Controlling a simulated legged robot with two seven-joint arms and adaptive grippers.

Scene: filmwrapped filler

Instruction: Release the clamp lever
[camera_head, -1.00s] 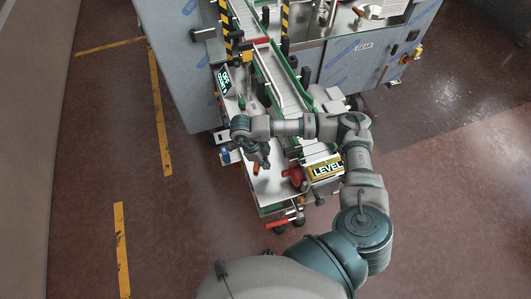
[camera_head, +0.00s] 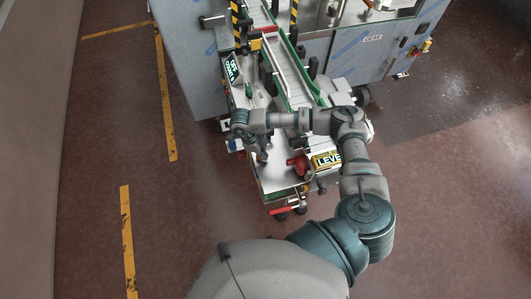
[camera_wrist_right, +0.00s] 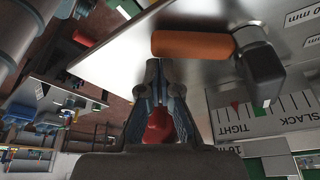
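An orange handle (camera_wrist_right: 192,45) on a dark block (camera_wrist_right: 262,70) lies along the edge of a light metal plate in the right wrist view. I take it for the clamp lever. A plate marked TIGHT and SLACK (camera_wrist_right: 262,118) is beside it. My right gripper (camera_wrist_right: 160,68) is just below the handle in that view, with its fingertips close together and nothing seen between the tips. A red part shows behind the fingers. In the head view my right gripper (camera_head: 262,158) points down over the near end of the machine, hiding the handle. My left gripper is out of view.
A red-handled lever (camera_head: 284,210) sticks out at the near end. The conveyor (camera_head: 285,65) runs away to a steel cabinet. The floor to the left is clear.

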